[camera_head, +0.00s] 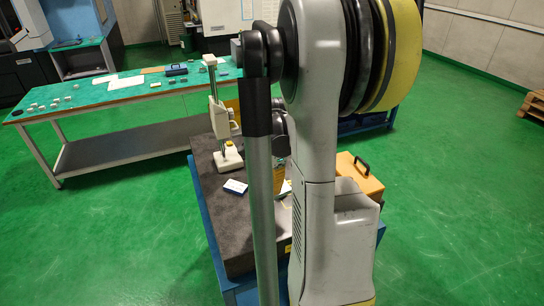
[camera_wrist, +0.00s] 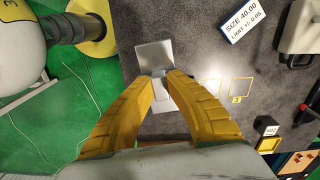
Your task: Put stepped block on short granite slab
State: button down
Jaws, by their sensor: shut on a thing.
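My gripper (camera_wrist: 160,76) has its two yellow fingers closed in the wrist view. Between the fingertips is a pale grey metal piece, which I take to be the stepped block (camera_wrist: 154,53); part of it shows below the tips and the fingers cover its middle. The dark speckled granite slab (camera_wrist: 200,45) lies beneath it; whether the block touches the slab I cannot tell. In the head view the slab (camera_head: 237,226) tops a blue stand, and my arm hides the gripper and block.
A sign (camera_wrist: 245,18) reading "SIZE 40.00" lies on the slab. Yellow outlines (camera_wrist: 241,80) mark the slab right of my gripper. A white height gauge (camera_head: 222,125) stands at the slab's far end. An orange case (camera_head: 360,180) is on the right.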

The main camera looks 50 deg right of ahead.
jog(key=shift+s+d+r+m, duration=0.3)
jog(key=shift+s+d+m, duration=0.2)
jog(key=shift+s+d, duration=0.15)
jog(key=shift+a+f, duration=0.1)
jog(key=shift+f, duration=0.1)
jog(key=b, duration=0.2)
send_over(244, 223)
jog(key=shift+m, duration=0.3)
notch_tip(244, 223, down, 7)
jog(key=shift+r, duration=0.2)
jog(key=shift+f+b, duration=0.65)
jog(key=shift+f, duration=1.35)
jog(key=shift+f, duration=0.1)
jog(key=c, duration=1.7)
grip_release()
jog(key=shift+f, duration=0.1)
jog(key=shift+o, duration=1.1)
